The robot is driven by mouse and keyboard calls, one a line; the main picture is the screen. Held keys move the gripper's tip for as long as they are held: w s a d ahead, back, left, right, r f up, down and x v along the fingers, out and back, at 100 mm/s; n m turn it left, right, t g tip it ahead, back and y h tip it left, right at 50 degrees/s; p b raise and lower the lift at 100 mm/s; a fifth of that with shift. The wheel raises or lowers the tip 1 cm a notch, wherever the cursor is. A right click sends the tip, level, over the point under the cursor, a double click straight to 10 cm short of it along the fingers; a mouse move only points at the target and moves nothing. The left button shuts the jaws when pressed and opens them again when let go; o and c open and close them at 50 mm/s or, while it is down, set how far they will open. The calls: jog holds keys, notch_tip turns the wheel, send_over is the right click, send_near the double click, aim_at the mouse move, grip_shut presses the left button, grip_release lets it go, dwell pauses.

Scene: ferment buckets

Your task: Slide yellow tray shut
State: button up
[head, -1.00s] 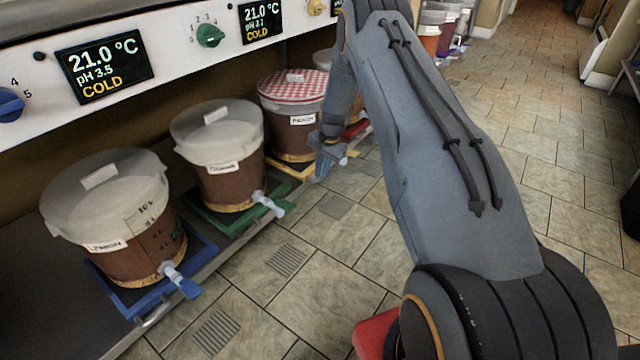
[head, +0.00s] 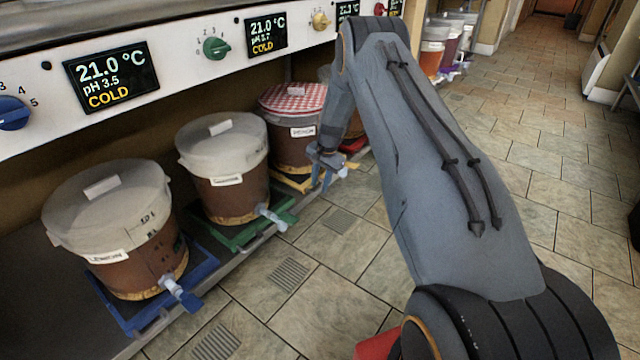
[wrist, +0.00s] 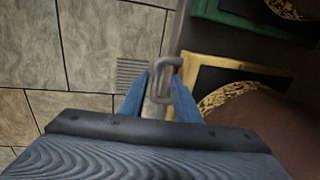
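The yellow tray (head: 288,182) lies on the low shelf under a brown bucket with a red-checked lid (head: 292,98). The wrist view shows the tray's yellow rim (wrist: 196,62) and its grey bracket handle (wrist: 161,82). The tray's front edge is close to the shelf edge. My gripper (head: 324,180) is at the front of this tray. In the wrist view my gripper (wrist: 160,78) has its two blue fingers apart, one on each side of the handle. I cannot tell whether either finger touches it.
A green tray (head: 232,246) and a blue tray (head: 203,266) carry other buckets nearer to me, with taps jutting over the aisle. A control panel (head: 180,58) overhangs the shelf. The tiled floor (head: 345,270) in front is clear.

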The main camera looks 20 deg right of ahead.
jog(key=shift+d, duration=0.1)
notch_tip(320, 180, up, 8)
jog(key=s+p, duration=0.1)
jog(key=p, duration=0.2)
jog(key=shift+s+d+f, duration=0.15)
jog(key=shift+d, duration=0.2)
